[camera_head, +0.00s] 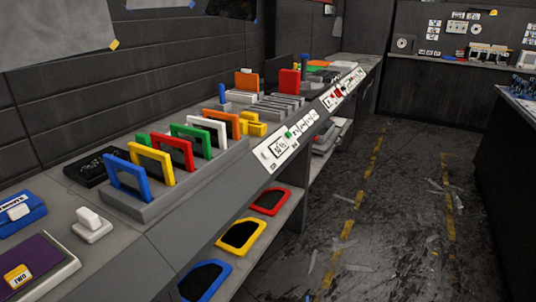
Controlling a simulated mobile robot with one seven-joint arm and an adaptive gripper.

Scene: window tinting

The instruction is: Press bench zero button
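A white control panel (270,157) with black markings sits on the sloped front edge of the left bench. A small green block or button (290,134) shows at its upper edge. A second white panel (353,78) with red and dark parts is farther along the same edge. The lettering is too small to read, so I cannot tell which control is the bench zero button. My gripper is not in view.
The bench holds a grey rack (150,210) with several coloured frames, a white-handled block (91,226) and a purple pad (35,262). Coloured frames such as a yellow one (262,233) lie on the lower shelf. The littered floor (395,215) to the right is open, with a dark counter (505,170) beyond.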

